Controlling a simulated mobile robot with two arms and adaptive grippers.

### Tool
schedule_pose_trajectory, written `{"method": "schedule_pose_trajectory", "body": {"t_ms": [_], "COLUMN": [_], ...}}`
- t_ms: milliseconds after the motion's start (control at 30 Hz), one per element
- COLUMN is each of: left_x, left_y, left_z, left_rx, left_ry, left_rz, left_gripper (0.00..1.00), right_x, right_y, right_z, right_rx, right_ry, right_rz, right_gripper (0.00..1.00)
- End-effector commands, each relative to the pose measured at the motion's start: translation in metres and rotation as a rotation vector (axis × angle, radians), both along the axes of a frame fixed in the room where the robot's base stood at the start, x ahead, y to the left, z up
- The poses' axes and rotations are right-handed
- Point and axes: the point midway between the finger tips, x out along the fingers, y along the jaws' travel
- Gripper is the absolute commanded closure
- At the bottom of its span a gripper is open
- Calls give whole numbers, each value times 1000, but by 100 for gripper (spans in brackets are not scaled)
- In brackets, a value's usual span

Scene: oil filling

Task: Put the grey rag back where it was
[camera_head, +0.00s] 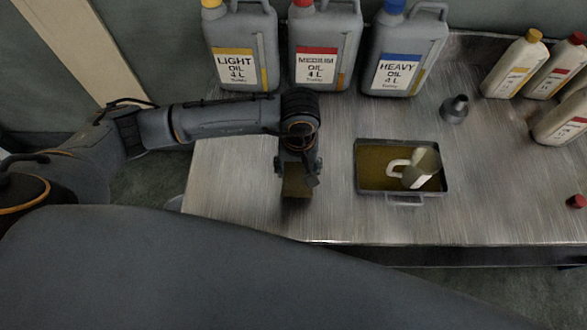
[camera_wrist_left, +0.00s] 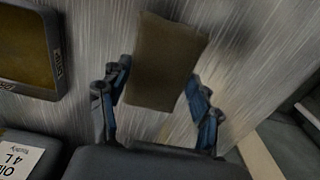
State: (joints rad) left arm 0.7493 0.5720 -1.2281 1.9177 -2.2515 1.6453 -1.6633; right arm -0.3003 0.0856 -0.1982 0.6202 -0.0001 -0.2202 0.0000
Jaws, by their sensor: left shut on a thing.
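The rag (camera_head: 297,188) is a flat brownish-grey cloth piece. It also shows in the left wrist view (camera_wrist_left: 165,58), stretching out between and beyond the two fingers. My left gripper (camera_head: 298,175) is shut on the rag over the left part of the metal table (camera_head: 235,185), left of the oil tray. The fingers also frame the rag in the left wrist view (camera_wrist_left: 158,75). I cannot tell whether the rag touches the tabletop. My right gripper is not in view.
Light (camera_head: 238,45), medium (camera_head: 325,45) and heavy (camera_head: 405,50) oil canisters stand behind. A dark funnel (camera_head: 455,108) and several bottles are at right. The table's front left is clear.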

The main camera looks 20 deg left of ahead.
Motion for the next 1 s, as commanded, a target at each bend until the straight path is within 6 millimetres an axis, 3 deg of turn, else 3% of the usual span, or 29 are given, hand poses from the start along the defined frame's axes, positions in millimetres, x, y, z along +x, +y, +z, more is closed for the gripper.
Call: {"method": "schedule_pose_trajectory", "body": {"t_ms": [233, 433, 833, 867, 967, 1000], "left_x": [5, 5, 6, 6, 6, 6], "left_y": [14, 12, 11, 11, 11, 11], "left_z": [-18, -43, -51, -50, -49, -49], "left_rx": [1, -1, -2, -2, -2, -2], "left_ry": [3, 2, -2, -2, -2, -2], "left_rz": [3, 0, -1, -1, -1, -1], "left_gripper": [62, 62, 62, 35, 14, 14], "right_x": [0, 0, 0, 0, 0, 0], "right_y": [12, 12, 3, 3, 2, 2], "right_z": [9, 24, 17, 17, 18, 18], "right_rx": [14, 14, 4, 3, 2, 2], "right_ry": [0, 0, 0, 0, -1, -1], "right_rz": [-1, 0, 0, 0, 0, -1], "right_gripper": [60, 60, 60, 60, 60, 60]}}
